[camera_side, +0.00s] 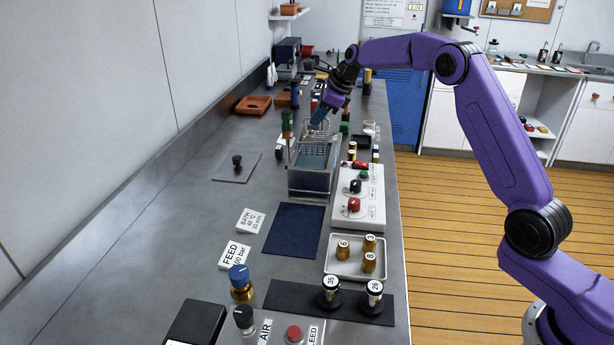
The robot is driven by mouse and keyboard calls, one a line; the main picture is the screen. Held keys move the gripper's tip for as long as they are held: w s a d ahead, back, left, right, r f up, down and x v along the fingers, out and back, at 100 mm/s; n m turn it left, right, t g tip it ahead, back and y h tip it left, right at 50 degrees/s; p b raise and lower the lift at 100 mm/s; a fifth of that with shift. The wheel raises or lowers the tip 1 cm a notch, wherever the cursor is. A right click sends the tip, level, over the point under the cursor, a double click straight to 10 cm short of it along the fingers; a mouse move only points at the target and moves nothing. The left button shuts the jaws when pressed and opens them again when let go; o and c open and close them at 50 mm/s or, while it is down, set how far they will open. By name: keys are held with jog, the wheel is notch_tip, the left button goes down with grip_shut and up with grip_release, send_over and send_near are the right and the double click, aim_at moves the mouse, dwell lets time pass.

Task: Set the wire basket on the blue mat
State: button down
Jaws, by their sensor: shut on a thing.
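The wire basket (313,129) shows as thin pale wires at the top of a steel tank (311,180). How far the basket sits down inside the tank is hard to tell. My gripper (320,116) points down at the basket and is shut on it at its upper part. The fingertips are small and partly lost against the wires. The dark blue mat (295,229) lies flat and bare on the bench, nearer the camera than the tank.
A white panel with knobs (368,198) stands right of the tank and mat. A white tray with brass weights (343,268) is at the mat's near right. Label cards (250,220) lie to its left. Bottles (287,124) stand close by the tank. The left bench is mostly clear.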

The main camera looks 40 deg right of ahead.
jog(key=s+a, duration=0.6)
jog(key=s, duration=0.7)
jog(key=s+a, duration=0.5)
jog(key=s, duration=0.8)
jog(key=shift+m, duration=0.3)
jog(key=shift+w+a+f, duration=0.55)
jog(key=shift+w+f, duration=1.2)
jog(key=shift+w, duration=0.5)
jog(key=shift+w+a+f, duration=0.6)
jog(key=shift+w+f, duration=1.15)
jog(key=shift+w, duration=0.5)
jog(key=shift+w+a+f, duration=0.55)
jog(key=shift+w+f, duration=1.2)
jog(key=shift+w, duration=0.5)
jog(key=shift+f, duration=1.35)
jog(key=c, duration=1.3)
grip_release()
jog(key=shift+s+r, duration=0.1)
jog(key=shift+r, duration=0.05)
